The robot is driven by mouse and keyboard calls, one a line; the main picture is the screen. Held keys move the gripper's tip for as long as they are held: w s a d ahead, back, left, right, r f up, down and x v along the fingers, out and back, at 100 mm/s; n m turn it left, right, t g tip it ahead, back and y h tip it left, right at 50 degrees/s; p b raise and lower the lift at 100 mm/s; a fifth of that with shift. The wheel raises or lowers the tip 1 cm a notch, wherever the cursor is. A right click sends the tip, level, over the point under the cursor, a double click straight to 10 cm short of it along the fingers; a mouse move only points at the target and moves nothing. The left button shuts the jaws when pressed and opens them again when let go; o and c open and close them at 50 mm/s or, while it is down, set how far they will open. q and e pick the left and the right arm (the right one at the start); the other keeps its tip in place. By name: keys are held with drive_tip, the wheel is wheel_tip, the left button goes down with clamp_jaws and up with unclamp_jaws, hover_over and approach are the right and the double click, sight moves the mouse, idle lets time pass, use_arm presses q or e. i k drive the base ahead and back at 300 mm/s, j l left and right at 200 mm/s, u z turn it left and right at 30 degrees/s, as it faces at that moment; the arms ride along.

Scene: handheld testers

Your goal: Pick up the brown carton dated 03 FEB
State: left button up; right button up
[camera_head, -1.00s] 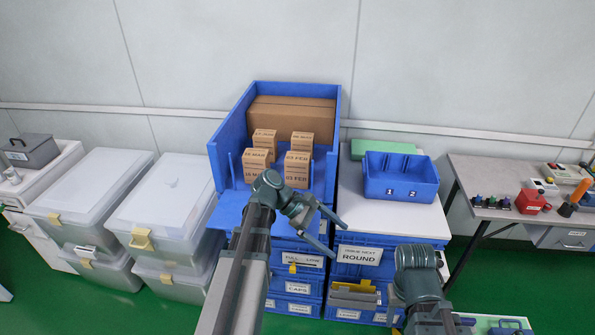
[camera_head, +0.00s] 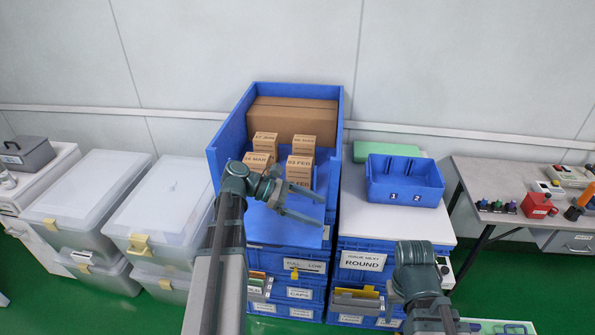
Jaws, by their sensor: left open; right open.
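The brown carton dated 03 FEB (camera_head: 299,167) stands upright at the front right of a group of small cartons in the blue open-front bin. My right gripper (camera_head: 394,296) is low at the right, by the lower blue crates. It is mostly hidden behind its own wrist, and I see nothing held.
Beside it stand cartons reading about 15 MAR (camera_head: 257,158), 06 MAR (camera_head: 304,142) and 17 JAN (camera_head: 265,139). A large carton (camera_head: 292,117) lies behind. The blue bin's walls (camera_head: 232,135) flank them. A blue two-slot tray (camera_head: 404,183) stands to the right.

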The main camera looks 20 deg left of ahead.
sight(299, 169)
drive_tip(key=i+j, duration=0.65)
drive_tip(key=j, duration=0.15)
